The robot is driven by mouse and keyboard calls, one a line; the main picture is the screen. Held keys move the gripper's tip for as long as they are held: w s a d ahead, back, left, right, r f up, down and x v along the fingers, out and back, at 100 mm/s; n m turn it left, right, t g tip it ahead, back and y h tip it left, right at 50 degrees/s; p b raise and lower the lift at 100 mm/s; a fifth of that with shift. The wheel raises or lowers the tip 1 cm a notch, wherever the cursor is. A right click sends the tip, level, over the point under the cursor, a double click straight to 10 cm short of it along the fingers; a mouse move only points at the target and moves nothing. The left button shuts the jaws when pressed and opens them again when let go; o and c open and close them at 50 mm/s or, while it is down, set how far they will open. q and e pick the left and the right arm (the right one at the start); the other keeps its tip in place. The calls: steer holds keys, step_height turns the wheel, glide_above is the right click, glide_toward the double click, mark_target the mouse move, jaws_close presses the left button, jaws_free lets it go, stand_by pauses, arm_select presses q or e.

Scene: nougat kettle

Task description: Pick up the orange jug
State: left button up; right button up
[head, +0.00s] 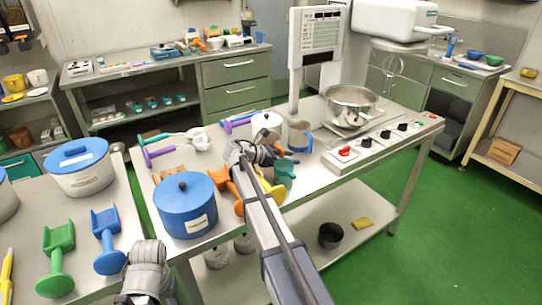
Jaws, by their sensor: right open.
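An orange piece (227,184) lies on the steel table (172,158), right of the blue lidded pot. My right forearm partly hides it, and I cannot tell whether it is the orange jug or a scoop. My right gripper (266,151) is open over the table, beyond the orange piece and close to a white pot (267,122). Its fingers are small and partly hidden, with nothing clearly held. My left gripper (143,284) is low at the bottom edge, left of the table; its fingers are not clear.
A blue lidded pot (186,210), a teal jug (286,171), a blue-banded jug (299,137) and a yellow item (271,190) crowd my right arm. A steel bowl (350,103) stands right. Green (58,255) and blue (107,240) scoops lie left.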

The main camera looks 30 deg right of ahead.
steer(key=shift+c, duration=0.2)
jaws_close()
stand_by(0.5)
